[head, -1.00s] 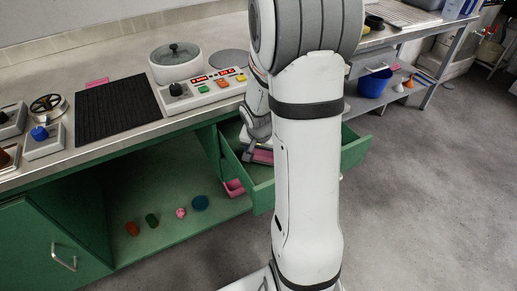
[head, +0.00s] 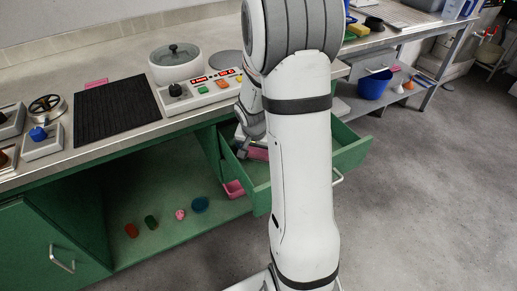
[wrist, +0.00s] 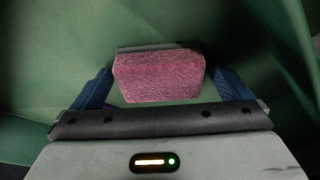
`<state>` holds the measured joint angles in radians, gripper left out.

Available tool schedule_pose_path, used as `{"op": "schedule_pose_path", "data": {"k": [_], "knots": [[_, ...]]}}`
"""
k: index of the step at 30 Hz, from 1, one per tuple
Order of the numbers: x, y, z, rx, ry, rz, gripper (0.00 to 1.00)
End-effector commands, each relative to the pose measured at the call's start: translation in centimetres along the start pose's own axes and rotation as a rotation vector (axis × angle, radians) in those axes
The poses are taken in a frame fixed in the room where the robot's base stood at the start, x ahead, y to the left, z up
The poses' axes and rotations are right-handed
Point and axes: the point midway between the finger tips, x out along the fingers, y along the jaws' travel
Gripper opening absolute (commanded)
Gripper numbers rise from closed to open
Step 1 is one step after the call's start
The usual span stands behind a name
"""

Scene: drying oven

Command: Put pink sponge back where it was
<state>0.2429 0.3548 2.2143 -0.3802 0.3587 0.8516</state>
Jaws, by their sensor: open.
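The pink sponge (wrist: 158,77) lies on the green floor of the open drawer (head: 352,152). In the wrist view it sits between the blue fingers of my gripper (wrist: 161,72), with a gap on each side. My gripper is open and holds nothing. In the head view my gripper (head: 242,150) is low inside the drawer's left part. The sponge (head: 259,154) shows there just right of it, partly hidden by my arm.
A pink box (head: 233,189) stands in the open cabinet left of the drawer. The counter above carries a control panel (head: 201,91), a white pot (head: 175,64) and a black mat (head: 117,110).

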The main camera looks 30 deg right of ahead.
Motion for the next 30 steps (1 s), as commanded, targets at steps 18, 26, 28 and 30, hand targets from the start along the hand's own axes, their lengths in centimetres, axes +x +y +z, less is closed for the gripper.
{"op": "schedule_pose_path", "data": {"k": [18,26,28,30], "knots": [[-6.8,-0.1,-0.2,0.0,0.004,-0.002,0.98],[-11.2,-0.1,-0.1,0.0,0.002,-0.001,0.98],[-11.8,-0.1,-0.1,0.0,0.002,-0.002,0.98],[-12.3,-0.1,0.0,-0.006,0.0,-0.001,0.98]]}}
